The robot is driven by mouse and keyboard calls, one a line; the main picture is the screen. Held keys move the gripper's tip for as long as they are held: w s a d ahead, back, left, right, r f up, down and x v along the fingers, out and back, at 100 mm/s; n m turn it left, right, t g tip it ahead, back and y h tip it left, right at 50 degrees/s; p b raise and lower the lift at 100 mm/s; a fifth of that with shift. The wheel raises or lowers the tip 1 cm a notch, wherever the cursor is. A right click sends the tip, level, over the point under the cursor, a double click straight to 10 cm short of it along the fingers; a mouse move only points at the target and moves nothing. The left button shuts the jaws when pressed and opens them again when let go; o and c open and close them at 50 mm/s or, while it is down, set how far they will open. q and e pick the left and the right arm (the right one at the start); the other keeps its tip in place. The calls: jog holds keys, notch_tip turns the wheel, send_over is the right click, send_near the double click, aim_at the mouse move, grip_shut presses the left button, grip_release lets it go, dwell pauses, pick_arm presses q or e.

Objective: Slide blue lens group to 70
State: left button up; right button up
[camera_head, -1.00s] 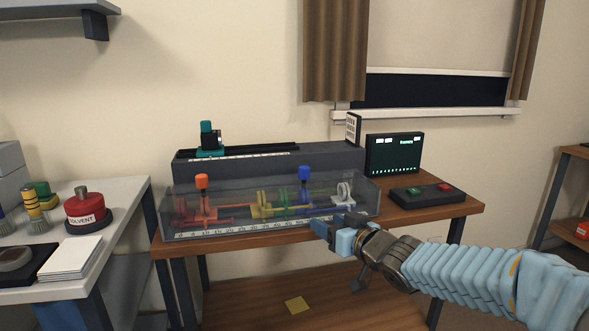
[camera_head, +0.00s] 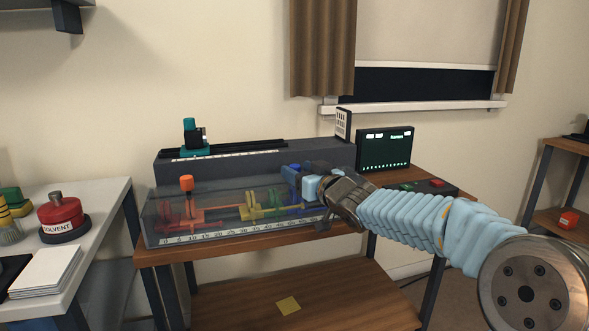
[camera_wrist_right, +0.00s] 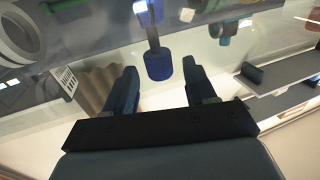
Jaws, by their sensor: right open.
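The clear lens housing (camera_head: 165,228) lies on the wooden bench, with a number scale (camera_head: 195,238) along its front lower edge. Inside are red parts (camera_head: 188,217), yellow parts (camera_head: 257,208) and other lens parts. The blue knob (camera_wrist_right: 158,66) of the blue lens group stands between the open fingers of my right gripper (camera_head: 297,173) in the right wrist view, around the fingertips, with a gap on each side. In the head view my gripper and wrist cover the knob and the housing's right end, so its scale reading is hidden. My left gripper is out of view.
An orange knob (camera_head: 186,183) stands on the housing's left part. Behind is a grey rail unit with a teal carriage (camera_head: 194,143). A monitor (camera_head: 384,149) and button box (camera_head: 430,187) stand to the right. A white table (camera_head: 75,225) with a red solvent can (camera_head: 61,214) is at left.

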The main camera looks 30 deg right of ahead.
jog(key=shift+w, duration=1.3)
grip_shut()
